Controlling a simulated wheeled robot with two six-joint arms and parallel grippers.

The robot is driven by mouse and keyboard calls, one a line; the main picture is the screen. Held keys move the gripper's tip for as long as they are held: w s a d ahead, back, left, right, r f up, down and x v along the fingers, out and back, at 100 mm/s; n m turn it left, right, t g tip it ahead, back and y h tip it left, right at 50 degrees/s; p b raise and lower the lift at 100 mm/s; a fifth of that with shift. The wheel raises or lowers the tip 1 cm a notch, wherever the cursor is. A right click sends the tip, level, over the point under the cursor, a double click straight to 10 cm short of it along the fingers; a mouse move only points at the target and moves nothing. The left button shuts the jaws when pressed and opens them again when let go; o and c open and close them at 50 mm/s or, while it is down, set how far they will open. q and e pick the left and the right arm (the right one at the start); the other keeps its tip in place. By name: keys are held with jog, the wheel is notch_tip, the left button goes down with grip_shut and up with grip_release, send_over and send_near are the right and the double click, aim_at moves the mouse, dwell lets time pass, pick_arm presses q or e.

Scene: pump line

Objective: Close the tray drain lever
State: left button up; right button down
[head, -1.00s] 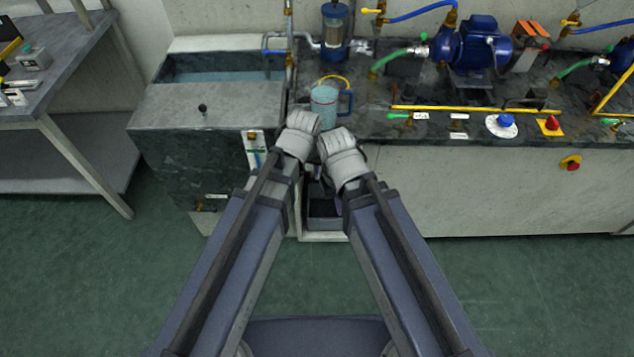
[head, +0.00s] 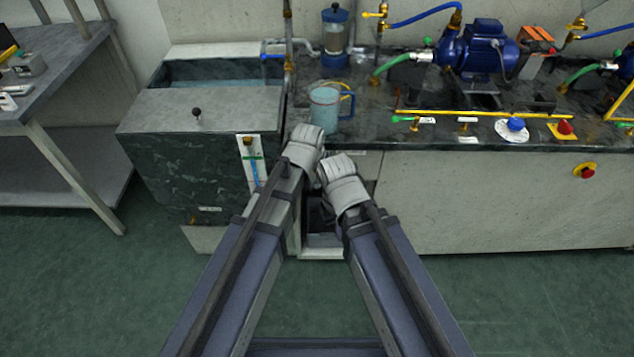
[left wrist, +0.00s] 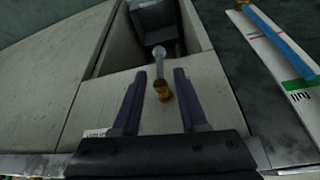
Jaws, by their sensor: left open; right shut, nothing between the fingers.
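A small brass fitting with a grey stem (left wrist: 161,89) stands out from the pale cabinet front in the left wrist view, between my open left fingers (left wrist: 160,74) and apparently untouched. It may be the tray drain lever; no readable label confirms this. In the head view my left gripper (head: 304,142) is at the bench front, below the blue mug, and its wrist and hand hide the fitting. My right gripper (head: 338,168) is shut and empty, just right of the left one and slightly lower.
The blue mug (head: 324,112) stands near the bench edge above my grippers. The stone tank (head: 190,160) is on the left, with a level gauge (head: 250,165). A dark bin (left wrist: 155,22) sits in the cabinet opening. Pump controls, including a blue knob (head: 516,124), line the right.

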aim_at(317, 179)
pick_arm(q)
jog(key=b+x, duration=0.3)
jog(key=x, duration=0.1)
jog(key=shift+f, duration=0.25)
jog(key=shift+r, duration=0.1)
jog(key=shift+c, duration=0.2)
grip_shut()
jog(key=shift+s, duration=0.2)
dwell(0.7)
